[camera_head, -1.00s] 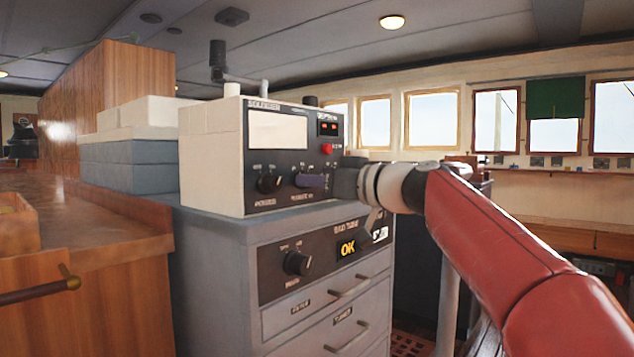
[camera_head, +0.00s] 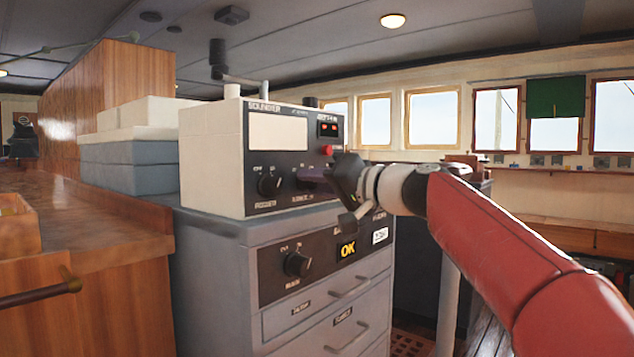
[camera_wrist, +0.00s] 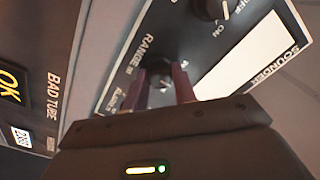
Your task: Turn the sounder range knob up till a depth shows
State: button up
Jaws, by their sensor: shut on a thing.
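The sounder (camera_head: 212,155) is a cream box with a dark front panel on top of a grey cabinet. Its range knob (camera_wrist: 160,70) shows in the wrist view beside the RANGE M lettering, between my two fingers. My gripper (camera_head: 312,175) is shut on this knob and is rolled at a tilt. In the head view my fingers hide the knob, and its pointer setting cannot be read. The small depth display (camera_head: 329,129) at the panel's upper right shows two red marks, with no readable number. A blank pale screen (camera_head: 278,132) fills the upper left of the panel.
A second black knob (camera_head: 269,184) sits left of my fingers. The cabinet panel below has another knob (camera_head: 298,263), a lit OK sign (camera_head: 347,249) and a white label (camera_head: 380,235). A wooden counter (camera_head: 100,215) stands at left.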

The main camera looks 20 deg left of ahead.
dwell(0.3)
jog(key=o, duration=1)
jog(key=b+v, duration=0.2)
jog(key=v, duration=0.5)
jog(key=shift+s+d, duration=0.15)
jog(key=shift+d, duration=0.2)
jog(key=s+d+f+m+h+p, duration=0.1)
jog(key=s+d+f+h, duration=0.4)
jog(key=s+d+f, duration=0.3)
jog(key=s+d+f+m+h+p, duration=0.2)
jog(key=s+d+f+h, duration=0.4)
jog(key=f, duration=1)
jog(key=s+d+f+m+g+h+p, duration=0.1)
jog(key=s+d+f+h, duration=0.4)
jog(key=s+d+f, duration=0.6)
jog(key=shift+s+d+f+m+h+p, duration=0.3)
jog(key=shift+d+f+m+p, duration=0.15)
jog(key=shift+d, duration=0.7)
jog(key=shift+r, duration=0.1)
